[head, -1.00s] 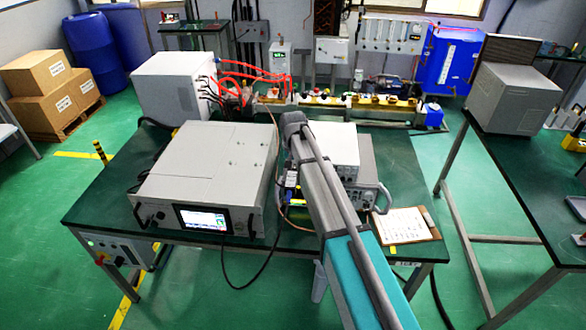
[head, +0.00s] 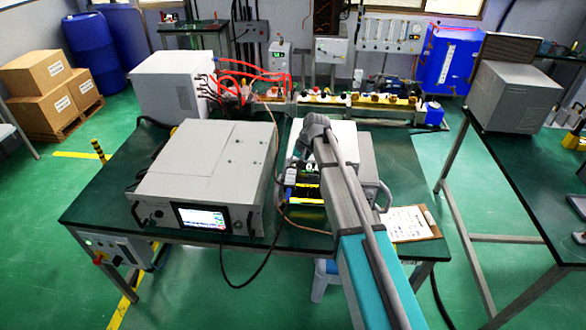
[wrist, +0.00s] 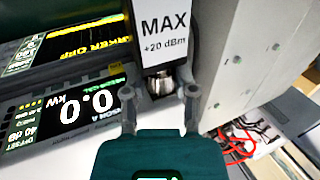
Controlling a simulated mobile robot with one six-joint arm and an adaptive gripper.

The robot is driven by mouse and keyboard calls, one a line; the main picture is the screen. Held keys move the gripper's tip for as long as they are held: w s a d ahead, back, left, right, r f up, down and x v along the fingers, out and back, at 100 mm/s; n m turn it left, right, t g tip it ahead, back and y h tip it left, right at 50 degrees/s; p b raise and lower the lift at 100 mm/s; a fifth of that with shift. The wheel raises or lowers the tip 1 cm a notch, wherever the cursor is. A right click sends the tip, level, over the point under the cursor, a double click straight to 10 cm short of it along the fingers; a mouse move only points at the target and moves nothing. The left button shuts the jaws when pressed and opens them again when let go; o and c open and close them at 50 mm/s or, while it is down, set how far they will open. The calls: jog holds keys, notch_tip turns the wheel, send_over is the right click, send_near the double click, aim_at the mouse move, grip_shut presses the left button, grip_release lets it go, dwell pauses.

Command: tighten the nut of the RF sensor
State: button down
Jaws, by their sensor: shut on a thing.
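The RF sensor (wrist: 164,28) is a dark block with a white label reading "MAX +20 dBm" at the top middle of the wrist view. Its shiny metal nut (wrist: 159,84) shows just below the label end. My gripper (wrist: 160,94) has one grey finger on either side of the nut and is shut on it; the exact contact is hard to make out. The power meter's display (wrist: 75,105), reading 0.0 kW, is to the left.
A pale instrument case (wrist: 240,55) stands close on the right in the wrist view. In the head view, a large grey generator (head: 205,165) with a lit screen stands left of my arm. A clipboard (head: 408,223) lies on the right of the green table (head: 100,205).

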jog(key=y+b, duration=0.2)
jog(key=shift+d+f+y, duration=0.1)
jog(key=shift+f+y, duration=0.1)
jog(key=shift+y, duration=0.1)
jog(key=shift+r+y, duration=0.1)
jog(key=shift+y, duration=0.2)
jog(key=shift+c, duration=2)
grip_release()
jog(key=shift+r+h+p, duration=0.2)
jog(key=shift+h+p, duration=0.2)
jog(key=shift+p, duration=0.05)
